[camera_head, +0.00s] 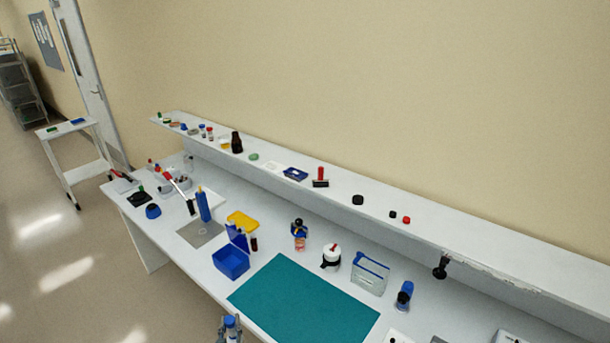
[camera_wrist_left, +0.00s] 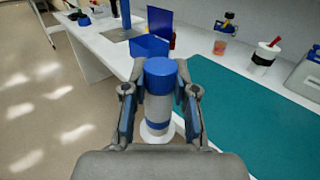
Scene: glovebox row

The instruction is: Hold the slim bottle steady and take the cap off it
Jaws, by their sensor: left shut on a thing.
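In the left wrist view, a slim grey bottle (camera_wrist_left: 158,107) with a blue band and a wide white foot stands between the fingers of my left gripper (camera_wrist_left: 160,113). The lower part of the bottle is cut off there. My right gripper is in neither view.
A teal mat (camera_head: 300,299) lies on the bench right of the bottle. A raised shelf (camera_head: 440,250) runs along the back. Floor lies to the left.

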